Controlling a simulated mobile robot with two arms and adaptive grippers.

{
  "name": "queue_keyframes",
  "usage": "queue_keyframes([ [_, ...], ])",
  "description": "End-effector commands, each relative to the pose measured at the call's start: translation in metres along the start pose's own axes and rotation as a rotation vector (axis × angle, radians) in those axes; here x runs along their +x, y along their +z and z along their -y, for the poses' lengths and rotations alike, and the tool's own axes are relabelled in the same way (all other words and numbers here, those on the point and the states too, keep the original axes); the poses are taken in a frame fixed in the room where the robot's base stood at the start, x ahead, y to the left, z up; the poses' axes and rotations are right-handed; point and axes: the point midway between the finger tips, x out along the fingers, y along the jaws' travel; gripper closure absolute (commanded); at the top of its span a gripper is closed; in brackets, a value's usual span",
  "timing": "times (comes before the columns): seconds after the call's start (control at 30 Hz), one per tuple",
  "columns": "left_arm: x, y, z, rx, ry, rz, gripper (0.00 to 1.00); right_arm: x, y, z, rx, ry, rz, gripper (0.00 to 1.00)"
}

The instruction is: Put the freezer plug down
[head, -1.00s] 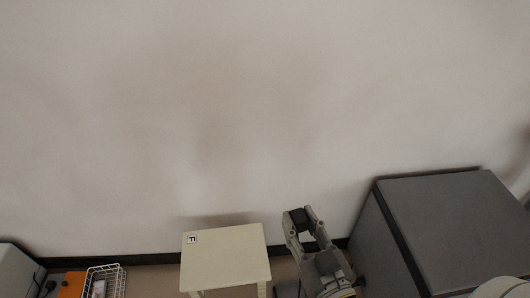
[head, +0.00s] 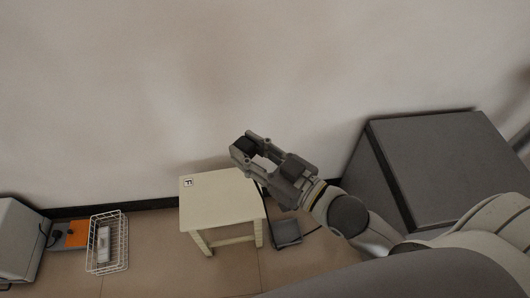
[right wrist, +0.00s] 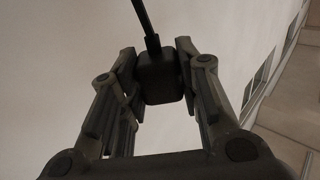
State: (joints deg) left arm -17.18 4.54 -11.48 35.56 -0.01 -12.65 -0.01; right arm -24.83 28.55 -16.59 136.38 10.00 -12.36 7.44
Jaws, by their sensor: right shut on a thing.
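The freezer plug (head: 243,146) is a black block held between the fingertips of my right gripper (head: 245,150). In the right wrist view the plug (right wrist: 160,78) sits between both fingers of the gripper (right wrist: 160,85), with a black cord (right wrist: 147,20) running up from it. In the head view the gripper is over the far right part of a small cream stool (head: 218,203), whose top carries a label with an F (head: 188,183). The plug appears above the stool's top, apart from it. My left gripper is not in view.
A dark grey box-shaped cabinet (head: 430,150) stands at the right. A dark grey flat object (head: 287,232) lies on the floor beside the stool. At the left are a white wire basket (head: 122,243), an orange block (head: 77,235) and a light grey cabinet (head: 18,240). The wall is behind.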

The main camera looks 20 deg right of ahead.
Motion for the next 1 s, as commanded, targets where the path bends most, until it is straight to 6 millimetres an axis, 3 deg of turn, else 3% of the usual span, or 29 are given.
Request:
queue_keyframes([
  [0.4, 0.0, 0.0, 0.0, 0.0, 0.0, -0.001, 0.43, 0.033, -0.011, 0.021, -0.009, -0.232, -0.001, 1.0],
  [1.0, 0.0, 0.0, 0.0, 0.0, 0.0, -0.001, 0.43, 0.063, -0.021, 0.043, -0.006, -0.444, -0.003, 1.0],
])
